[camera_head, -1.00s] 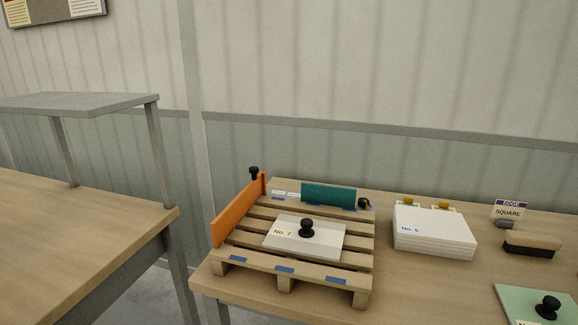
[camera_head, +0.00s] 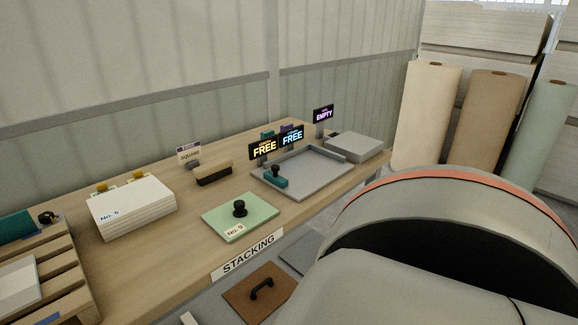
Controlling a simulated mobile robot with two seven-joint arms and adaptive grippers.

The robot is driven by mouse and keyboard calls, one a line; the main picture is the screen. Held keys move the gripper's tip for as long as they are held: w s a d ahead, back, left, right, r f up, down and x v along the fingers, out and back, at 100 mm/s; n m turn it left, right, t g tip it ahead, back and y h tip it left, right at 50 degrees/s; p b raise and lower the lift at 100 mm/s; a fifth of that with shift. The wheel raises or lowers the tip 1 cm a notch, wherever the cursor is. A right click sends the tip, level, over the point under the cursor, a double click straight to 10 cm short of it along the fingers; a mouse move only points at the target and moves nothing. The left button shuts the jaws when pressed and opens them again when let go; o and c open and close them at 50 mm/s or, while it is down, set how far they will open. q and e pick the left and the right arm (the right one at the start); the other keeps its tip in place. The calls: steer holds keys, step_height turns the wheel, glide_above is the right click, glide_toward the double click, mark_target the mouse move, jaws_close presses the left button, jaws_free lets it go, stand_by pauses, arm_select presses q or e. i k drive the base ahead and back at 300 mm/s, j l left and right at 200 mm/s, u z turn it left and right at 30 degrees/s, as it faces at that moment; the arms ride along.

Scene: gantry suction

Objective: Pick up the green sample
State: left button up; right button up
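The green sample (camera_head: 254,217) is a flat pale green plate with a black knob on top and a label reading "No. 9". It lies flat on the wooden table (camera_head: 133,252), near the front edge, behind the "STACKING" sign. Nothing touches it from above. A large grey rounded part of my own body fills the lower right of the view. Neither gripper shows in the head view.
A white stack labelled "No. 5" (camera_head: 132,208) and a brush (camera_head: 214,173) stand left of and behind the sample. A grey tray (camera_head: 318,179) with lit "FREE" signs is to its right. A pallet (camera_head: 62,272) is at far left.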

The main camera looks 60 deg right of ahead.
mark_target(234, 219)
steer(key=z, duration=1.5)
steer(key=k+l, duration=0.05)
